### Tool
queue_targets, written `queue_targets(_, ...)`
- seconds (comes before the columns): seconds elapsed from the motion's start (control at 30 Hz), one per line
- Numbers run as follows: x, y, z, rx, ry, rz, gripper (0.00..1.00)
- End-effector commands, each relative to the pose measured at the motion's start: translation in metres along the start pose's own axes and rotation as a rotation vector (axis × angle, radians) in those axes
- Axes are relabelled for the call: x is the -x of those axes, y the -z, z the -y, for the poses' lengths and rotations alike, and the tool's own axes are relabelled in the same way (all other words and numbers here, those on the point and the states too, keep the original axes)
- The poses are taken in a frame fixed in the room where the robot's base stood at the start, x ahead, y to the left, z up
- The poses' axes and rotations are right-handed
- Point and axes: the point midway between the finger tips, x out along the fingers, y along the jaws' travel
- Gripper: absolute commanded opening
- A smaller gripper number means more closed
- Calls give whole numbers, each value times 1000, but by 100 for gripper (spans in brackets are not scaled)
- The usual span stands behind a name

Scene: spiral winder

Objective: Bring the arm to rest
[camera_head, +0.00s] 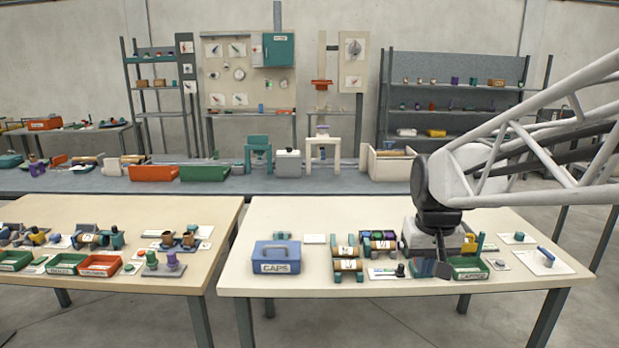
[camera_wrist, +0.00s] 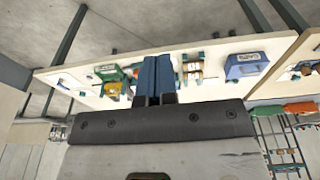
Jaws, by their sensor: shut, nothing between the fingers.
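My gripper (camera_head: 443,268) hangs from the dark wrist on the grey lattice arm that enters from the right. It points down over the right part of the right table (camera_head: 300,212). It is in front of the grey machine (camera_head: 415,236) and just left of the green tray (camera_head: 470,272). In the wrist view my gripper (camera_wrist: 155,98) shows its two fingers together with nothing between them. I cannot tell the exact height of the fingertips above the table.
A blue box labelled CAPS (camera_head: 276,257) stands at the table's left. Brown rolls on stands (camera_head: 347,264) and a small white board (camera_head: 388,274) lie left of my gripper. A blue-handled tool (camera_head: 546,256) lies at the right. Free room shows along the table's front edge.

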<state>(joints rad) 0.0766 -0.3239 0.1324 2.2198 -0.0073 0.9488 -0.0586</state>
Motion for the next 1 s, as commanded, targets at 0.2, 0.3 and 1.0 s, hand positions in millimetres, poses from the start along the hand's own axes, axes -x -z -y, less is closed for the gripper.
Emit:
queue_targets(0.2,6,-56,12,0,2,-21,0)
queue_targets(0.3,7,-81,17,-2,3,-30,0)
queue_targets(1.0,-8,-194,32,-7,9,-68,0)
